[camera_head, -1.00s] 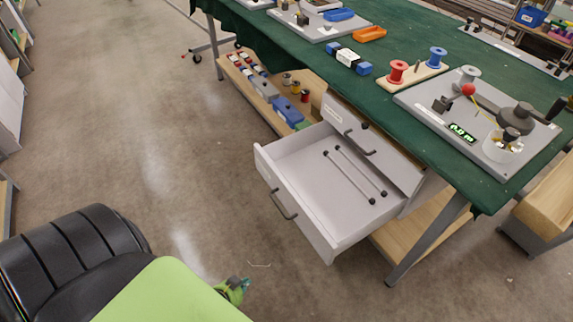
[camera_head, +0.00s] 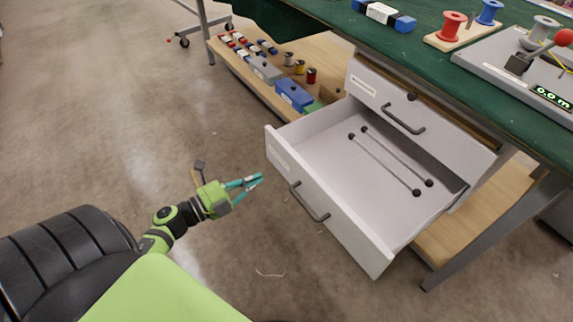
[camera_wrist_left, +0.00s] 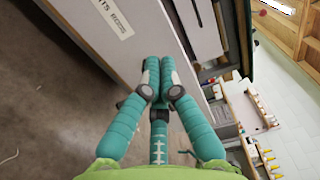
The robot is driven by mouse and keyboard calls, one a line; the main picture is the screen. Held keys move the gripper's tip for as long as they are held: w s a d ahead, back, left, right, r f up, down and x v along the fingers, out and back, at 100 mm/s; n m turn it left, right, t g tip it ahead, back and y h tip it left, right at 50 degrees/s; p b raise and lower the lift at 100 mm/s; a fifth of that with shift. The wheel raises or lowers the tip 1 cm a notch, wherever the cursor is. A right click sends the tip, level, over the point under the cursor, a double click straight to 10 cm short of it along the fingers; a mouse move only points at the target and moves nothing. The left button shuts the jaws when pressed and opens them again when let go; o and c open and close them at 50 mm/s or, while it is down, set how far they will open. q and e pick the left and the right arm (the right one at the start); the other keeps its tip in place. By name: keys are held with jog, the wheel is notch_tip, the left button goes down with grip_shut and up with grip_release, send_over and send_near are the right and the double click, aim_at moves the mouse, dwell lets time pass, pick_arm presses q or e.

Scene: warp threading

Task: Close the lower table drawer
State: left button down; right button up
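The lower drawer (camera_head: 345,225) is pulled far out from under the green-topped table. It is light grey, with a dark bar handle (camera_head: 309,202) on its front. Two thin rods with dark ends (camera_head: 385,162) lie inside it. My left gripper (camera_head: 258,180), green with teal fingers, is in front of the drawer's left part, apart from its front in the head view. Its fingers are drawn together with nothing seen between them. In the left wrist view the fingertips (camera_wrist_left: 160,72) meet near a pale labelled drawer front (camera_wrist_left: 150,28). My right gripper is out of view.
The upper drawer (camera_head: 425,115) above is shut. The green table top (camera_head: 440,55) holds spools and a grey device. A wooden lower shelf (camera_head: 235,75) carries several small boxes and spools.

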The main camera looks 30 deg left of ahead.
aim_at(291, 160)
pick_arm(q)
jog(key=x, duration=0.9)
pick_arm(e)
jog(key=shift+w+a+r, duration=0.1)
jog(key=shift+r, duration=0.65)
